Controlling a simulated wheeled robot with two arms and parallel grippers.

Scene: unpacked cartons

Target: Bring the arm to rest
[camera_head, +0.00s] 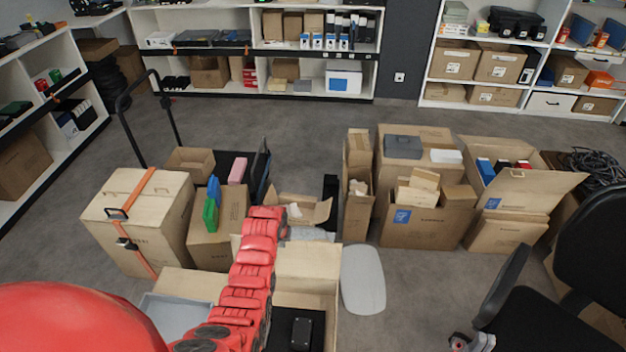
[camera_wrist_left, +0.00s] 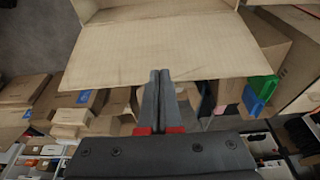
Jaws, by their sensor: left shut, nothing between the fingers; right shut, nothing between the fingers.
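My left arm, red and segmented, reaches in the head view from the lower left up to the middle, over an open carton (camera_head: 309,259) at the front. Its gripper cannot be made out in the head view. In the left wrist view, which looks upside down, my left gripper (camera_wrist_left: 158,74) has its two dark fingers together, with nothing held. A carton flap (camera_wrist_left: 160,50) lies beyond the fingertips; I cannot tell whether they touch it. My right gripper does not show in either view.
A strapped carton (camera_head: 141,222) stands left of the arm, beside a carton with green and blue items (camera_head: 211,207). Open cartons (camera_head: 425,226) stand to the right. A black chair (camera_head: 545,290) is at the right edge. A grey lid (camera_head: 363,279) lies on the floor.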

